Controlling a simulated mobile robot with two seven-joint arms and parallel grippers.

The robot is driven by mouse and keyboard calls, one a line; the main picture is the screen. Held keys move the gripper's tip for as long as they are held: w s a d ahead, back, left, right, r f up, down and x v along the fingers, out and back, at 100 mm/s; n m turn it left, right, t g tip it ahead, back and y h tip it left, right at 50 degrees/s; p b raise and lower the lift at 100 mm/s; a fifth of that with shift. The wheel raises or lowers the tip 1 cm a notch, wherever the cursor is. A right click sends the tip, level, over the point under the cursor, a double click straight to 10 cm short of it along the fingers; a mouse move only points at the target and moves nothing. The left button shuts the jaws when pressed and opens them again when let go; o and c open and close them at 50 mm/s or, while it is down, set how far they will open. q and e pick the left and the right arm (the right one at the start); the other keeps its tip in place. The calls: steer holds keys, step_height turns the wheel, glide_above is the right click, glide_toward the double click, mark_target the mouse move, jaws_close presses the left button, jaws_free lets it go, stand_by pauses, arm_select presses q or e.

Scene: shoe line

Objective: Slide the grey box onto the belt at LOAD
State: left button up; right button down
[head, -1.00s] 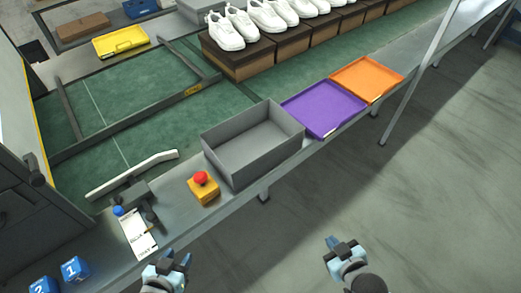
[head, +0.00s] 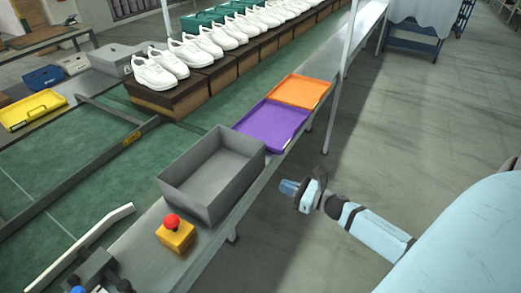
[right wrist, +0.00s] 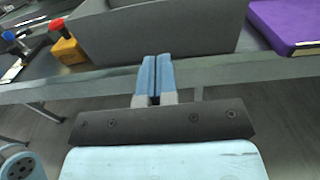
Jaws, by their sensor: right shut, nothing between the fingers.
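The grey box (head: 207,178) is open-topped and empty and stands on the metal ledge at the near edge of the green belt (head: 150,160). It also shows in the right wrist view (right wrist: 150,33), its near wall straight ahead. My right gripper (head: 289,188) is in front of the ledge, to the right of the box and apart from it. In the right wrist view its blue fingers (right wrist: 157,75) are together with nothing between them. My left gripper is not in the head view.
A purple tray (head: 268,126) and an orange tray (head: 299,92) lie right of the box on the ledge. A yellow block with a red button (head: 175,235) stands to its left. White shoes on brown boxes (head: 180,95) line the belt behind. A white curved bar (head: 80,248) lies left.

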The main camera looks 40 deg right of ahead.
mark_target(244, 170)
steer(key=p+x, duration=0.1)
steer(key=x, duration=1.1)
steer(key=shift+w+a, duration=0.2)
steer(key=shift+w, duration=0.2)
